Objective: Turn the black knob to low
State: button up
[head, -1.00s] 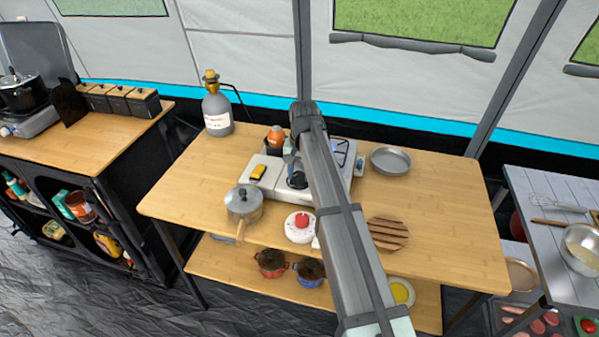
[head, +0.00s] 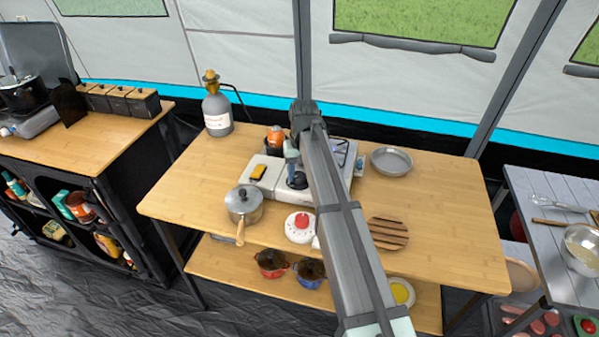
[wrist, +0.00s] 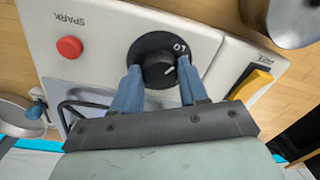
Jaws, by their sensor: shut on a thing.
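The black knob (wrist: 158,66) sits on the front panel of the white camp stove (wrist: 100,32). In the wrist view its round black dial carries white marks, and a pale line shows on the knob's face. My gripper (wrist: 160,75) has its two blue fingers around the knob, one on each side, shut on it. In the head view my gripper (head: 292,168) is at the stove (head: 318,190), and my arm hides much of the stove and the knob.
A red spark button (wrist: 69,47) and a yellow switch (wrist: 252,83) flank the knob. A lidded pot (head: 243,205), a white-and-red timer (head: 299,227) and a wooden trivet (head: 388,234) stand in front. A grey pan (head: 391,161) lies right, a gas bottle (head: 217,112) back left.

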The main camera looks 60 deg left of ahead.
aim_at(302, 174)
jog(key=o, duration=1.1)
jog(key=shift+c, duration=0.2)
notch_tip(302, 174, up, 14)
jog(key=shift+w+d, duration=0.15)
jog(key=shift+w, duration=0.2)
jog(key=shift+f, duration=0.1)
